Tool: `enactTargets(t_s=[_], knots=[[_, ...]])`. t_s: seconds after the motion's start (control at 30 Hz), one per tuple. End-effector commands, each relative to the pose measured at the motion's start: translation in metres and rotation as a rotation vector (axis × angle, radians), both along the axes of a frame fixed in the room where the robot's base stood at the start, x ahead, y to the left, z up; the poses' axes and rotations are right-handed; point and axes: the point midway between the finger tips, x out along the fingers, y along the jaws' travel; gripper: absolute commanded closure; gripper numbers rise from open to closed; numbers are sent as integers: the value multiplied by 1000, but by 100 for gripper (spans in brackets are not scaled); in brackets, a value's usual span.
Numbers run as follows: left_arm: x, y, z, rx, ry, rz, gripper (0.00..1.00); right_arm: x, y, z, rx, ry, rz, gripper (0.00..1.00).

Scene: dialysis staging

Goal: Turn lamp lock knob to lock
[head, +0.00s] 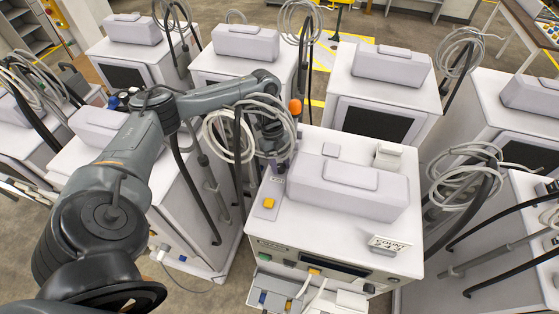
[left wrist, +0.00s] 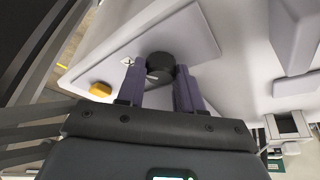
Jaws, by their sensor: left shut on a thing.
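The lamp lock knob (left wrist: 160,64) is a round black knob with a small pale mark, on a grey panel plate (left wrist: 190,35) on top of the machine. My left gripper (left wrist: 160,72) has its two purple-grey fingers on either side of the knob, shut on it. In the head view my left arm reaches in from the left, and the left gripper (head: 280,165) points down at the back left corner of the middle machine (head: 310,235). My right gripper is not in view.
A yellow button (head: 269,203) sits on the plate in front of the knob; it also shows in the left wrist view (left wrist: 101,89). A raised grey housing (head: 345,190) stands right of the gripper. Looped hoses (head: 232,132) hang close around the wrist. Similar machines stand around.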

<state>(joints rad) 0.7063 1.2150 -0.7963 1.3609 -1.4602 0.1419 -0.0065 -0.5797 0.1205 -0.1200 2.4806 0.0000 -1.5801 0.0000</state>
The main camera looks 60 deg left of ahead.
Motion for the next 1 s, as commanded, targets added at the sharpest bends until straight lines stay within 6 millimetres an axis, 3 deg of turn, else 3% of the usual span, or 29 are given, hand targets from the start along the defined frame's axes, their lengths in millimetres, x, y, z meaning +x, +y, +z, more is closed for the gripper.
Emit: enactTargets(t_s=[0.73,0.77,0.9,1.0], knots=[[0,-1,0,-2,0,-93,95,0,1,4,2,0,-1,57],[0,-1,0,-2,0,-93,61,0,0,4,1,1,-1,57],[0,0,0,-1,0,-92,40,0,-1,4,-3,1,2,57],[1,0,0,-1,0,-92,39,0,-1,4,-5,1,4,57]])
